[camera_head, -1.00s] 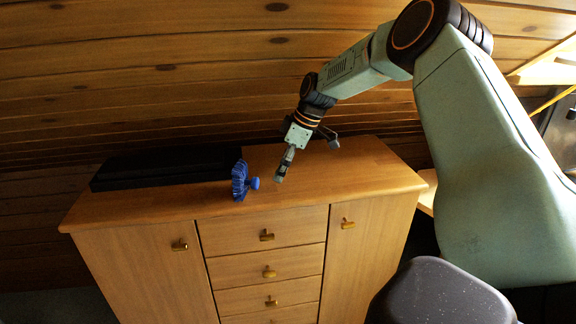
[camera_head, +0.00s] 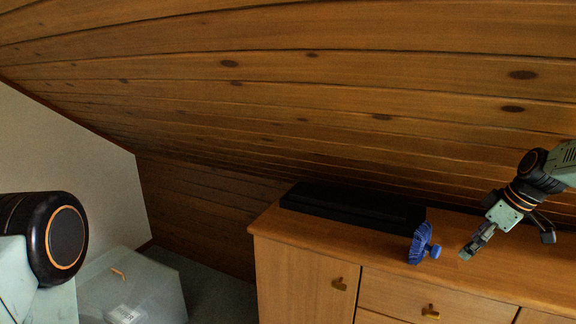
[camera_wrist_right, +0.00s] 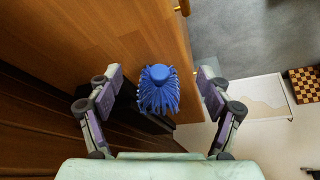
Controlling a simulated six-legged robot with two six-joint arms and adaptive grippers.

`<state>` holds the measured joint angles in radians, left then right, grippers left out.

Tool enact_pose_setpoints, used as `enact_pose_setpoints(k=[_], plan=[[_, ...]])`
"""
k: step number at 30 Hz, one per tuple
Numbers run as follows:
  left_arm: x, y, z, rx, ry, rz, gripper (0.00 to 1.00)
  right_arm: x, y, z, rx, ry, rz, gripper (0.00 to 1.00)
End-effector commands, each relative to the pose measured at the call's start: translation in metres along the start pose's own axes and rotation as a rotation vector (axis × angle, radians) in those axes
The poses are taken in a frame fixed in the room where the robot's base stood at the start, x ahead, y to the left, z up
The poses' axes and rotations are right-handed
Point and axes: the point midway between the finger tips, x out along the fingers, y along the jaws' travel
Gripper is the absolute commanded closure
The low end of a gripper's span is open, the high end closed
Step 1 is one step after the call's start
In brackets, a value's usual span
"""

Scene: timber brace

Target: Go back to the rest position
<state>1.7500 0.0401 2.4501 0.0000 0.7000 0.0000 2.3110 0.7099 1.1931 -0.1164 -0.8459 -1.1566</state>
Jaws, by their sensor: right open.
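My right gripper (camera_head: 508,240) is at the right in the head view, above the wooden cabinet top. Its fingers are spread wide and empty in the right wrist view (camera_wrist_right: 160,98). A blue brush (camera_head: 421,246) with bristles and a round knob stands on the cabinet top, left of the right gripper and apart from it. In the right wrist view the brush (camera_wrist_right: 158,92) shows between the open fingers, farther off, untouched. My left gripper is out of view; only a rounded part of my own body shows at the lower left.
The wooden cabinet (camera_head: 300,262) has doors and drawers with small handles. A long black case (camera_head: 350,205) lies along its back. A pale translucent bin (camera_head: 135,290) stands on the floor at left. A plank wall slopes behind. A checkered board (camera_wrist_right: 305,84) shows in the wrist view.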

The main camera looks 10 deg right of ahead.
Motion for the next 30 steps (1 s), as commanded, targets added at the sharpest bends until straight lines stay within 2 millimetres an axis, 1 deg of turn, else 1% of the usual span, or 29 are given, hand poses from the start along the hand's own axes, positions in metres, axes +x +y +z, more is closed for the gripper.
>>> enact_pose_setpoints(k=[1,12,19,21,25,28,30], plan=[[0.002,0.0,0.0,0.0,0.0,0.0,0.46,0.005,-0.001,-0.008,-0.004,-0.004,0.0,0.21],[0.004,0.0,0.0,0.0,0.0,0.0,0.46,0.029,0.0,-0.066,-0.003,-0.003,0.001,0.21],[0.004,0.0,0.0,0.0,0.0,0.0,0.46,0.041,-0.001,-0.095,-0.004,-0.002,0.0,0.21],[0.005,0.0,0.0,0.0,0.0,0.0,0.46,0.053,-0.001,-0.094,-0.001,-0.003,-0.002,0.21],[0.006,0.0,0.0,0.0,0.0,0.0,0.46,0.066,-0.001,-0.094,0.0,-0.001,-0.001,0.21],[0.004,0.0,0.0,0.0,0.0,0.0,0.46,0.071,-0.001,-0.094,0.0,-0.001,-0.001,0.21],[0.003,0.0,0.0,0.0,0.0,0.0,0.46,0.067,-0.001,-0.096,-0.001,0.001,0.0,0.21]])
